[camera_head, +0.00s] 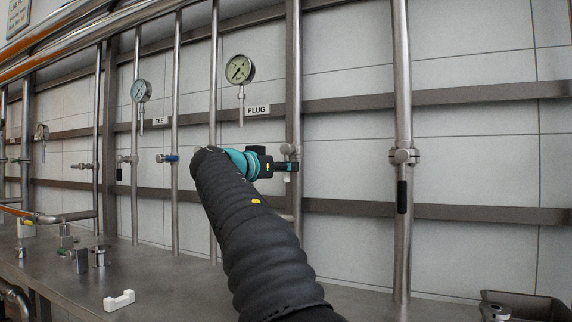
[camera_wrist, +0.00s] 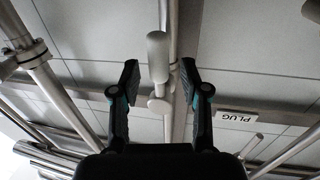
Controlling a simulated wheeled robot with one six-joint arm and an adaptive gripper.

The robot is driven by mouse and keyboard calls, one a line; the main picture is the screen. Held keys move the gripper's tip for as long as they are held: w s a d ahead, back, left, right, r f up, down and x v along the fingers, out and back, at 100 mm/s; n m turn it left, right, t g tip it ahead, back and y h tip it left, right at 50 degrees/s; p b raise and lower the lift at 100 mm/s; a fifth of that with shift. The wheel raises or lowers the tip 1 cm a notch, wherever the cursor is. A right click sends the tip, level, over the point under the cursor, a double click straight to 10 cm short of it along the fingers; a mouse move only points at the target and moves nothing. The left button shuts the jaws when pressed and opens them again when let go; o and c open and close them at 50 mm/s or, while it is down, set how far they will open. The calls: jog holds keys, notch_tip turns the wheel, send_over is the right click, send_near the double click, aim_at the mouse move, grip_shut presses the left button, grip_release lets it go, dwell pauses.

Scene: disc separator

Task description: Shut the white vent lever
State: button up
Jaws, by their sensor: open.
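The white vent lever (camera_wrist: 157,55) shows in the wrist view as a rounded pale handle on a valve at a vertical steel pipe. My gripper (camera_wrist: 159,73) is open, with one finger on each side of the lever and visible gaps between. Whether the lever lies fully between the pads in depth I cannot tell. In the head view my gripper (camera_head: 285,166) is at the pipe beside the PLUG label (camera_head: 257,110). It hides most of the lever there; a small pale end (camera_head: 287,178) shows below the fingers.
A pipe with a black handle (camera_head: 402,197) stands to the right. A blue-handled valve (camera_head: 167,158) is to the left. Pressure gauges (camera_head: 240,69) hang above. A white bracket-shaped piece (camera_head: 119,300) lies on the grey bench, with small fittings (camera_head: 80,260) further left.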

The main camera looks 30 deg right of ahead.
jog(key=shift+w+d, duration=0.3)
jog(key=shift+d, duration=0.35)
grip_shut()
